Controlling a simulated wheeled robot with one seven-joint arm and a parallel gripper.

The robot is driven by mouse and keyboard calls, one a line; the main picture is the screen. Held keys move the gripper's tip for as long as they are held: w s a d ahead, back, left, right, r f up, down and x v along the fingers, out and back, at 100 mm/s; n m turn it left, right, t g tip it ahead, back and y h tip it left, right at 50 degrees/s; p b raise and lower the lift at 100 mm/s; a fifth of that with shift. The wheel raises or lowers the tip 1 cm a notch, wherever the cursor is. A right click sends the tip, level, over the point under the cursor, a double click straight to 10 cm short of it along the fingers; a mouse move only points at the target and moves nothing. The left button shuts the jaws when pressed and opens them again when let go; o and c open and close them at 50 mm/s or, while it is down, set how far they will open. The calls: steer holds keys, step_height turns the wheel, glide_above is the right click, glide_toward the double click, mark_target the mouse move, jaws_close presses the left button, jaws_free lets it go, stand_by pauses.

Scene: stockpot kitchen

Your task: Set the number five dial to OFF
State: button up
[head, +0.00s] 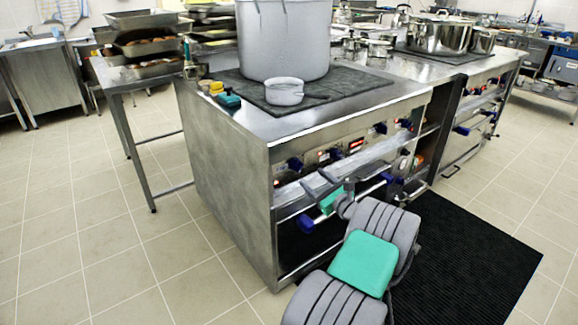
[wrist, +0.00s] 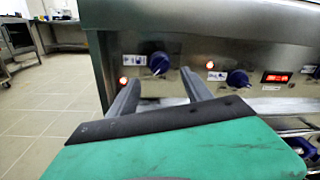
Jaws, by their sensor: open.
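The stove front carries a row of blue dials. In the wrist view one blue dial (wrist: 159,64) shows between and just beyond my gripper's fingertips (wrist: 158,84), with a small label to its left and a lit red lamp below left. A second blue dial (wrist: 238,78) is to the right, also with a label and red lamp. The numbers are too small to read, so I cannot tell which dial is number five. My gripper is open and empty, apart from the dials. In the head view the leftmost dial (head: 295,164) sits near the front panel's left end.
A red-lit display (wrist: 276,77) is right of the second dial. A rail (head: 335,178) runs along the stove front below the dials. A large pot (head: 284,40) and small pot (head: 284,92) stand on top. A black mat (head: 460,245) lies on the floor; tiles at left are clear.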

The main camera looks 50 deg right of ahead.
mark_target(301, 169)
steer(key=b+x, duration=0.1)
steer(key=x, duration=0.7)
steer(key=shift+c, duration=0.5)
jaws_close()
